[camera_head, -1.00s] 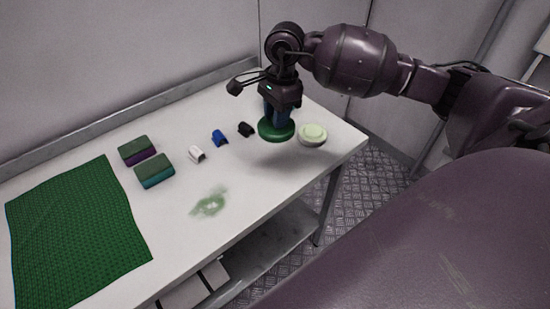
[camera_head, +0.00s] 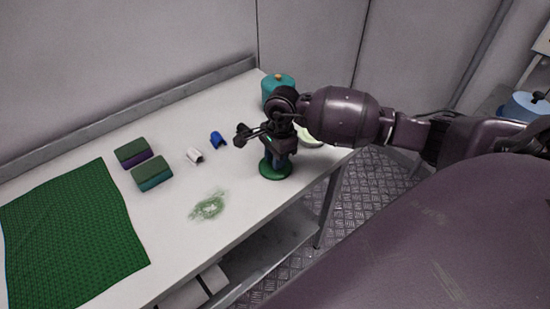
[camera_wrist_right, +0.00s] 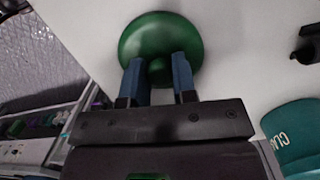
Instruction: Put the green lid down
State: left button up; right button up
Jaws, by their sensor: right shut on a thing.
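The green lid (camera_head: 275,171) is a dark green disc with a knob, near the right end of the white table (camera_head: 237,235). My right gripper (camera_head: 278,157) is over it with its blue fingers shut on the knob. In the right wrist view the lid (camera_wrist_right: 160,27) lies level with the tabletop behind it, between and beyond the two fingertips (camera_wrist_right: 158,68). I cannot tell whether its underside touches the table. My left gripper is not in view.
A teal canister (camera_head: 277,84) stands behind my gripper. A pale green round thing (camera_head: 312,140) is partly hidden by my arm. Blue (camera_head: 217,139) and white (camera_head: 194,155) clips, two sponges (camera_head: 152,173), a green mat (camera_head: 70,235) and a green smear (camera_head: 208,206) lie leftward.

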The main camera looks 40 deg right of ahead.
jog(key=shift+f, duration=0.25)
jog(key=shift+f, duration=0.1)
jog(key=o, duration=0.9)
notch_tip(320, 180, up, 12)
jog(key=d, duration=0.1)
jog(key=shift+d+p, duration=0.2)
jog(key=shift+p, duration=0.15)
